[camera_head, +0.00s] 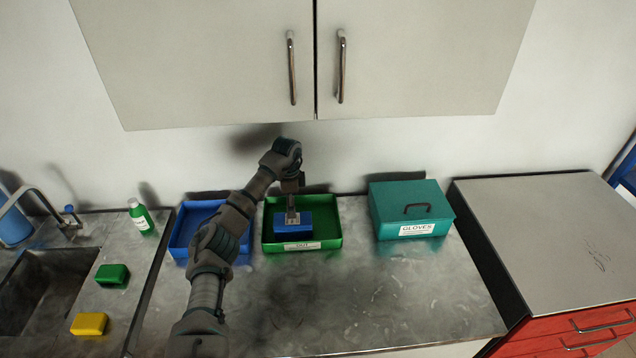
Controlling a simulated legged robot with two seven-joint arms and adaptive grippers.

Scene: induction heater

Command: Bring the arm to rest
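My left arm reaches in from the lower left. Its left gripper (292,214) points down over the green tray (328,203) and is seen edge-on. A blue box (306,223) with a grey part on top is in or just above the green tray, right under the fingertips. The fingertips overlap the top of the box, so I cannot tell whether they hold it or only stand close to it. The green tray has a white label on its front. My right gripper is not in view.
A blue tray (181,234) stands left of the green one, partly behind my arm. A teal gloves box (395,205) stands to the right. A green bottle (141,217), green block (112,275) and yellow block (89,324) are near the sink. Cabinets (420,60) hang above. The front right counter is clear.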

